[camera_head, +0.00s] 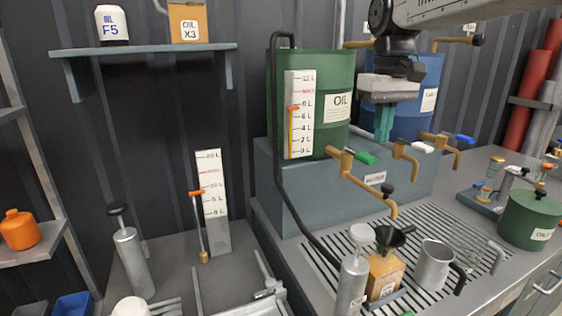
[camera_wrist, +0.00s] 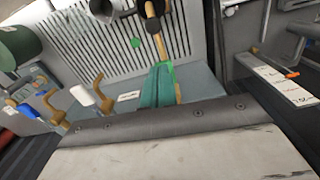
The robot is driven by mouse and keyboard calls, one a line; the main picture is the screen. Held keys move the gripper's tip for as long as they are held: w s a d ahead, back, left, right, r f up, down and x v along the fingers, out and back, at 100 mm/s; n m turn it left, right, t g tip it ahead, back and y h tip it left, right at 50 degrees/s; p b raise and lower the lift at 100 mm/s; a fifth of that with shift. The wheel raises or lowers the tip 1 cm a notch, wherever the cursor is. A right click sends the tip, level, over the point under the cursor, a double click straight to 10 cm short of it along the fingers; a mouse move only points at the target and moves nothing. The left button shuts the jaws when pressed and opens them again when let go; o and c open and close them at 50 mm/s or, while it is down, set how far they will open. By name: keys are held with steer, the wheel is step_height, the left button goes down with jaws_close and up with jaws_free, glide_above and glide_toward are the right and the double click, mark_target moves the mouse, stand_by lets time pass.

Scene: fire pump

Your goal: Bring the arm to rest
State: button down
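My gripper (camera_head: 383,124) hangs from my arm at the upper right of the head view, in front of the blue drum (camera_head: 419,104). Its teal fingers point down and are together, with nothing seen between them. The fingers also show in the wrist view (camera_wrist: 158,86), close together, overlapping the brass tap with the green handle (camera_wrist: 168,70) behind them. In the head view this tap (camera_head: 341,161) is below and left of the fingers, apart from them.
A green oil drum (camera_head: 338,85) stands left of my gripper. Below are brass taps, a slatted drain grate (camera_head: 325,250), an orange container (camera_head: 384,276) with a black funnel (camera_head: 392,237), and a metal jug (camera_head: 433,265). A shelf (camera_head: 145,48) is at upper left.

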steer(key=s+f+m, duration=0.1)
steer(key=s+f, duration=0.3)
steer(key=s, duration=0.5)
steer(key=s+d+f+m+t, duration=0.1)
steer(key=s+f, duration=0.4)
steer(key=s, duration=0.4)
steer(key=s+d+f, duration=0.1)
steer(key=s+f, duration=0.4)
steer(key=s, duration=0.4)
steer(key=shift+f+m, duration=0.2)
steer(key=shift+m, duration=0.2)
steer(key=shift+d, duration=0.1)
